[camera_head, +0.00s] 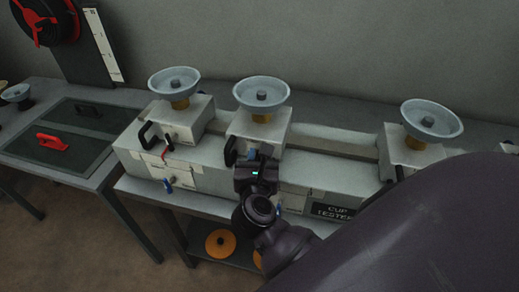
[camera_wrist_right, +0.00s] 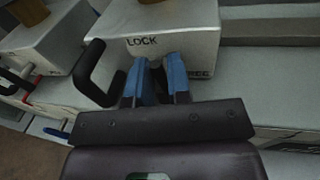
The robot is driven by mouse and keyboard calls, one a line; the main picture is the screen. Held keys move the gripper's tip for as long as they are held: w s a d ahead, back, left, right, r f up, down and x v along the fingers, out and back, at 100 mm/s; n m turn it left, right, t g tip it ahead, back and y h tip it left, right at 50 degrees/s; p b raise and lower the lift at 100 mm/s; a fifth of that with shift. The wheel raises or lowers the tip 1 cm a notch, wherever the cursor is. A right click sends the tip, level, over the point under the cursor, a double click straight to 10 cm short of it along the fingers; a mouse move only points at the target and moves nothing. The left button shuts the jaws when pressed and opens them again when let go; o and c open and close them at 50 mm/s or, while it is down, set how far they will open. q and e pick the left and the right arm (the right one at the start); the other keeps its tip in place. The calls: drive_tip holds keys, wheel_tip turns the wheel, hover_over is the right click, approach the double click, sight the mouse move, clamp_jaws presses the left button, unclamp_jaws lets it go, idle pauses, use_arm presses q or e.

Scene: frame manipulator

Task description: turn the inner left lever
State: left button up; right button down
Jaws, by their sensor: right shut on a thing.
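The second cup unit from the left is a pale block (camera_head: 259,130) with a grey-blue dish on top. Its face also shows in the right wrist view (camera_wrist_right: 190,32), with "LOCK" above and a partly hidden lower word at the right. My right gripper (camera_head: 254,162) is at this block's front face. In the right wrist view its blue fingertips (camera_wrist_right: 159,68) are against the face just below "LOCK", shut on the lever there. The fingers hide the lever, so its angle cannot be told. My left gripper is not in view.
A black handle (camera_wrist_right: 94,75) stands close left of the fingers. The left unit (camera_head: 183,120) has a small red lever (camera_head: 165,152). Another unit (camera_head: 410,150) stands at the right. A bench with a red handle (camera_head: 55,143) is at the far left.

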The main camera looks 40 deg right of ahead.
idle(0.4)
drive_tip(key=c, duration=1.1)
unclamp_jaws()
drive_tip(key=shift+b+v, duration=1)
drive_tip(key=shift+v, duration=4.4)
drive_tip(key=shift+r, duration=0.1)
